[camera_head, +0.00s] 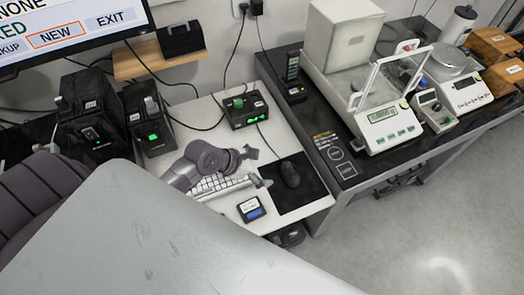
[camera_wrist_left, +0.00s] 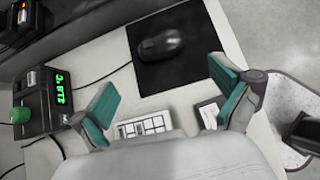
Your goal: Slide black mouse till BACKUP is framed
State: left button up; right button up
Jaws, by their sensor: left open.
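The black mouse (camera_head: 290,175) lies on a black mouse pad (camera_head: 303,188) on the white desk; it also shows in the left wrist view (camera_wrist_left: 161,45), near the top of the picture. The monitor (camera_head: 70,32) at the top left shows an orange frame around NEW. The BACKUP label is cut off at the picture's left edge and has no visible orange frame. My left gripper (camera_head: 254,168) is open at the pad's left edge, to the left of the mouse and apart from it. Its teal fingertips (camera_wrist_left: 164,74) are spread, with nothing between them. My right gripper is not in view.
A white keyboard (camera_head: 219,186) lies under my left arm. A small blue-screened device (camera_head: 251,209) sits left of the pad. A box with a green display (camera_head: 246,109) stands behind. A black table (camera_head: 348,165) with a balance (camera_head: 390,127) adjoins on the right.

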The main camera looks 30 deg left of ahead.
aim_at(291, 171)
pick_arm(q)
jog(key=shift+n, duration=0.3)
jog(key=b+x, duration=0.1)
jog(key=x, duration=1.1)
jog(key=shift+w+d, duration=0.25)
jog(key=shift+w, duration=0.05)
jog(key=shift+w+d+f, duration=0.25)
jog(key=shift+w+f, duration=0.05)
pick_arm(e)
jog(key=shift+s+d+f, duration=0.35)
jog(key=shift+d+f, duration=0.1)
pick_arm(q)
jog(key=shift+c, duration=0.3)
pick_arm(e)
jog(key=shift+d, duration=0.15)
pick_arm(q)
jog(key=shift+s, duration=0.1)
jog(key=c, duration=1.1)
jog(key=shift+c, duration=0.2)
